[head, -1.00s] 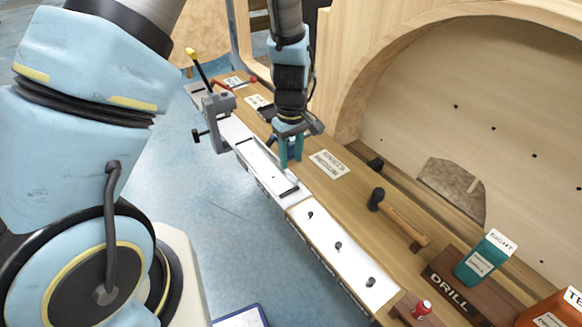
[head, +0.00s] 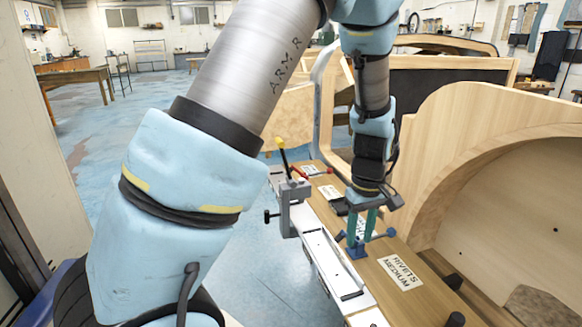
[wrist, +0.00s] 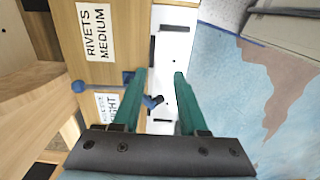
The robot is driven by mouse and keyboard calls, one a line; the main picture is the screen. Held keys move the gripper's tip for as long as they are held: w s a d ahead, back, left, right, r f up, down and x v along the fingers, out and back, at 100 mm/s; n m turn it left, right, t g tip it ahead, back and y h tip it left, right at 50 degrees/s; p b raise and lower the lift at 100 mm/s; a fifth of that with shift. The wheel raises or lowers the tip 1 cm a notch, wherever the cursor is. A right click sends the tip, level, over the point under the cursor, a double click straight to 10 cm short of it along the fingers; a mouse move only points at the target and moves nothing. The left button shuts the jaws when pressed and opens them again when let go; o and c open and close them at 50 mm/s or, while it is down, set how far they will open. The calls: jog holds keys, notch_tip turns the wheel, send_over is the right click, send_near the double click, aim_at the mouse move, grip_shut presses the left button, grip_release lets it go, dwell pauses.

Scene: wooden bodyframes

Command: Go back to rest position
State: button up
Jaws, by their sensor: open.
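My gripper (head: 362,232) is open and points down over the wooden bench, beside the white rail. Its two teal fingers stand apart in the wrist view (wrist: 162,74), with nothing gripped between them. A blue tool (head: 356,251) with a round knob is just at the fingertips in the head view. In the wrist view its knob (wrist: 78,87) lies left of the fingers, and another blue part shows between them. The fingers partly hide the tool, and I cannot tell whether they touch it.
A "RIVETS MEDIUM" label (head: 401,272) lies on the bench. A grey clamp (head: 293,205) with a yellow-tipped lever stands on the white rail (head: 325,262). A curved wooden bodyframe (head: 490,150) rises close on the right. Blue floor (head: 240,265) is open left of the rail.

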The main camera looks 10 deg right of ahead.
jog(key=a+r+m, duration=0.1)
jog(key=a+r, duration=0.1)
jog(key=a, duration=0.7)
jog(key=a+r+m+t, duration=0.1)
jog(key=a+r, duration=0.2)
jog(key=a, duration=0.7)
jog(key=a+r+m, duration=0.1)
jog(key=a+r, duration=0.2)
jog(key=a, duration=0.7)
jog(key=shift+a+r+t, duration=0.25)
jog(key=shift+t, duration=0.05)
